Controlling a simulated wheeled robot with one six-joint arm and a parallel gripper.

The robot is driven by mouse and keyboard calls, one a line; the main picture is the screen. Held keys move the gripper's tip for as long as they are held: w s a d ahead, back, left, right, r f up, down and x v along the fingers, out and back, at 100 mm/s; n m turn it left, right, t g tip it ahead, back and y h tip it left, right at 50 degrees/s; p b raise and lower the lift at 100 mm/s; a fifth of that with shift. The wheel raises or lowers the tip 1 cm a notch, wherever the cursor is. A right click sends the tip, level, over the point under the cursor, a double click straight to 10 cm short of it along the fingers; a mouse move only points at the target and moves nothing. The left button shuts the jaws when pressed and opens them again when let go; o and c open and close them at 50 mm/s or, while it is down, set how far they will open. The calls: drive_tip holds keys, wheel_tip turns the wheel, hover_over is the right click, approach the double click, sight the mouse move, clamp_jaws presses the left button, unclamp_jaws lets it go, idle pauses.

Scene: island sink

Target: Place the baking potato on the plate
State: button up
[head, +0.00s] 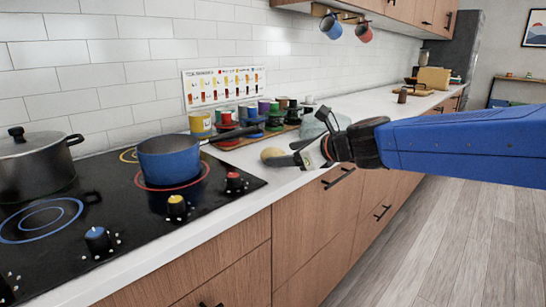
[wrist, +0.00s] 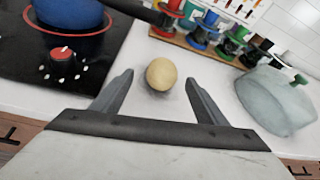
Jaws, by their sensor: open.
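The baking potato (wrist: 161,74) is a small tan oval lying on the white counter, just right of the stove. In the head view the potato (head: 271,154) shows at the left of my gripper (head: 300,153). In the wrist view my gripper (wrist: 160,92) is open and empty, its two fingers apart. The potato sits ahead of and between the fingertips, not gripped. I cannot make out a plate in either view.
A blue pot (head: 169,158) stands on the stove, its handle reaching over the counter. A wooden rack (wrist: 205,45) of colored cups and stands lies behind the potato. A pale glassy lidded container (wrist: 275,100) stands to the right. Counter around the potato is clear.

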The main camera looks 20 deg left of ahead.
sight(281, 153)
drive_tip(key=shift+w+x, duration=0.25)
drive_tip(key=shift+x, duration=2.45)
drive_tip(key=shift+d, duration=0.1)
drive_tip(key=c, duration=1.4)
drive_tip(key=shift+o, duration=0.2)
drive_tip(key=shift+r, duration=0.1)
